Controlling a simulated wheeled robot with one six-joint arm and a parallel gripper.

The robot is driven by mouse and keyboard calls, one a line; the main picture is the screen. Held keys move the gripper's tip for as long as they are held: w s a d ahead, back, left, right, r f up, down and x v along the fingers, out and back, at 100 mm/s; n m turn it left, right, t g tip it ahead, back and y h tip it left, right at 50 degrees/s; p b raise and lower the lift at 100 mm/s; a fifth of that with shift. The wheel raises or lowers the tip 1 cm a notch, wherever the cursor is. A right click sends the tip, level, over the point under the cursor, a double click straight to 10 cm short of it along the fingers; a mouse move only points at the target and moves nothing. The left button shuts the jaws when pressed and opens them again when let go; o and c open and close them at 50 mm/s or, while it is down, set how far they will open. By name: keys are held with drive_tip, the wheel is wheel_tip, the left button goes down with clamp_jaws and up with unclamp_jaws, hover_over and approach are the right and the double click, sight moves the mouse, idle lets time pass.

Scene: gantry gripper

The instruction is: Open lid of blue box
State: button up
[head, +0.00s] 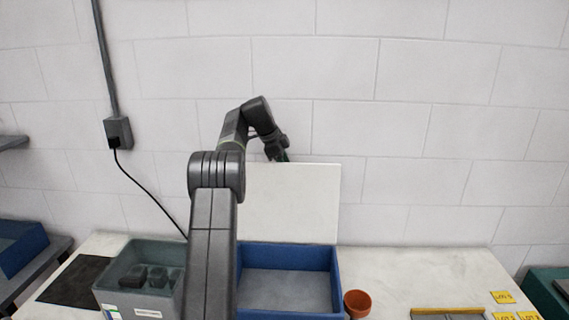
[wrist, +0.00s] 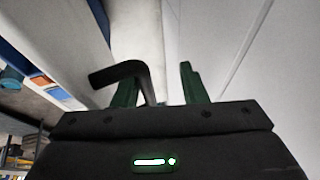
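The blue box (head: 289,252) stands on the table with its top open, and its grey inside shows. Its pale lid (head: 290,203) stands upright at the back of the box. I see a gap between the handle and the right finger.
A grey bin (head: 113,291) with dark pieces stands left of the box. A terracotta pot (head: 357,303) stands close to its right side. A tray (head: 448,312) and yellow labels (head: 503,297) lie farther right. The white tabletop (head: 420,265) between them is bare.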

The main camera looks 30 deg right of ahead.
drive_tip(key=shift+r, duration=0.3)
idle(0.5)
drive_tip(key=v, duration=0.7)
drive_tip(key=shift+a+r, duration=0.1)
drive_tip(key=shift+s+x, duration=0.15)
drive_tip(key=shift+x, duration=1.05)
drive_tip(key=shift+s+x, duration=0.2)
drive_tip(key=shift+x, duration=1)
drive_tip(key=shift+s+x, duration=0.15)
drive_tip(key=shift+x, duration=1)
drive_tip(key=shift+a, duration=0.1)
drive_tip(key=shift+a, duration=0.1)
